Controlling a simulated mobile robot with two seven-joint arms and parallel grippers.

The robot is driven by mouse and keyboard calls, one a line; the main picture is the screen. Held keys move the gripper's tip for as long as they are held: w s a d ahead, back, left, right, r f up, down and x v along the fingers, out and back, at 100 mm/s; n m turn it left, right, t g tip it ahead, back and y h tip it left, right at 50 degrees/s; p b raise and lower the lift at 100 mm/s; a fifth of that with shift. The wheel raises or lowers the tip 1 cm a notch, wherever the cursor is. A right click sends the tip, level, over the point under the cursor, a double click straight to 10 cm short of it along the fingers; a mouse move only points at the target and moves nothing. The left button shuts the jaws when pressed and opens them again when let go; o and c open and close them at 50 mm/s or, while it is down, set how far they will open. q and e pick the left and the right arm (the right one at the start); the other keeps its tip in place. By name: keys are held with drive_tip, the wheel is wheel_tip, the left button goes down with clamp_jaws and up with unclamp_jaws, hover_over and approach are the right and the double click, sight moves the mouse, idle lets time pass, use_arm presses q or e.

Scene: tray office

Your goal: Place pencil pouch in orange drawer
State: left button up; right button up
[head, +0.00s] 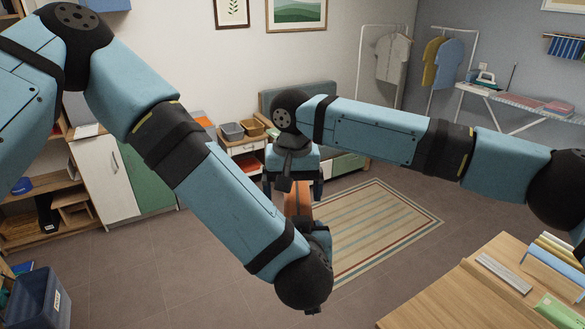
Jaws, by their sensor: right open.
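My right gripper (293,187) hangs pointing down near the middle of the head view. Its two dark fingers are apart. An orange-brown thing (298,204) shows just below and between these fingers. My left arm hides its lower part, and I cannot tell whether it is the pencil pouch or part of a drawer. My left arm crosses in front and bends at a black wrist joint low in the middle. Only a part of the left hand (320,240) shows behind that joint, and its fingers cannot be made out. I cannot clearly identify the orange drawer.
A striped rug (390,228) lies on the open tiled floor. A wooden table (450,300) with books and a folder fills the lower right. A dark blue bin (38,298) stands at lower left. A cabinet (105,180), shelves and a sofa line the back.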

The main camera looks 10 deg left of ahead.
sight(292, 199)
drive_tip(key=shift+f, duration=1.9)
use_arm(q)
drive_tip(key=shift+d, duration=0.1)
use_arm(e)
drive_tip(key=c, duration=1.1)
use_arm(q)
drive_tip(key=o, duration=1)
use_arm(e)
drive_tip(key=shift+s+a+r, duration=0.1)
drive_tip(key=shift+a, duration=0.05)
drive_tip(key=shift+c, duration=0.3)
use_arm(q)
drive_tip(key=shift+o, duration=0.5)
